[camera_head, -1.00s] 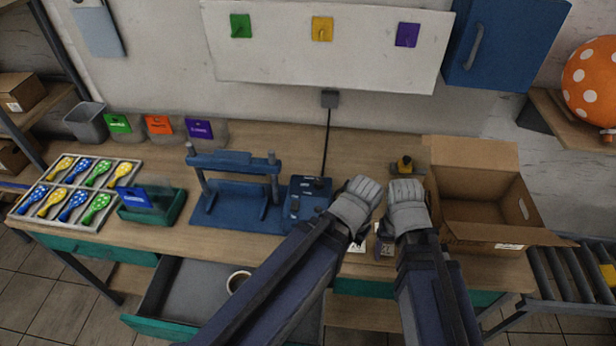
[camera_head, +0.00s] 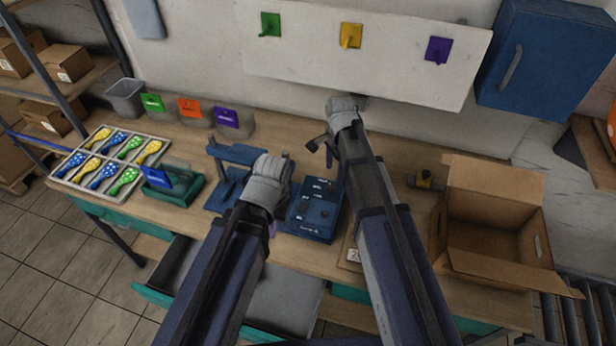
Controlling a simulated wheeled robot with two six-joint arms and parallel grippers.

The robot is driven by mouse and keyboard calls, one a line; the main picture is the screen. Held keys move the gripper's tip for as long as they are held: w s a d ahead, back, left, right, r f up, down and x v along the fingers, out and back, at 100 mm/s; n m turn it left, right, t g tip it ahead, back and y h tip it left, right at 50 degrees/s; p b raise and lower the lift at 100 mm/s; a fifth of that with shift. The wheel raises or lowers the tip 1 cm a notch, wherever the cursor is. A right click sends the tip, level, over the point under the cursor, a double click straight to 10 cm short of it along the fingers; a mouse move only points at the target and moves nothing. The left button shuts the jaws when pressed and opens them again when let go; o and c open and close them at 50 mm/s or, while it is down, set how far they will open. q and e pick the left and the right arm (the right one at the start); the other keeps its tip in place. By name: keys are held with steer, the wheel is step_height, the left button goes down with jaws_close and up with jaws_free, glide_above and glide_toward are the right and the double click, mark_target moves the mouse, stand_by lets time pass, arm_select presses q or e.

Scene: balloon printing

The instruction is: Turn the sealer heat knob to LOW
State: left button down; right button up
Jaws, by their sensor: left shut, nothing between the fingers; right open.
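The blue sealer has a press frame (camera_head: 240,153) and a control box (camera_head: 306,226) to its right. The box has pale labels and small dark controls on top; a dark round knob (camera_head: 323,214) seems to be among them. The setting cannot be read. My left gripper (camera_head: 268,186) is shut and empty at the left of the control box, covering part of the press; its fingertips are mostly hidden behind the hand. My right gripper (camera_head: 324,148) is open, above and behind the control box, apart from the knob.
A tray of balloons (camera_head: 108,160) and a green holder with a blue card (camera_head: 172,182) lie at left. An open drawer (camera_head: 285,300) juts out in front.

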mark_target(331, 186)
steer(key=shift+w+a, duration=0.3)
steer(key=shift+w, duration=0.15)
step_height(331, 186, down, 8)
steer(key=b, duration=0.7)
steer(key=shift+r+b, duration=0.1)
steer(key=shift+b, duration=0.3)
jaws_close()
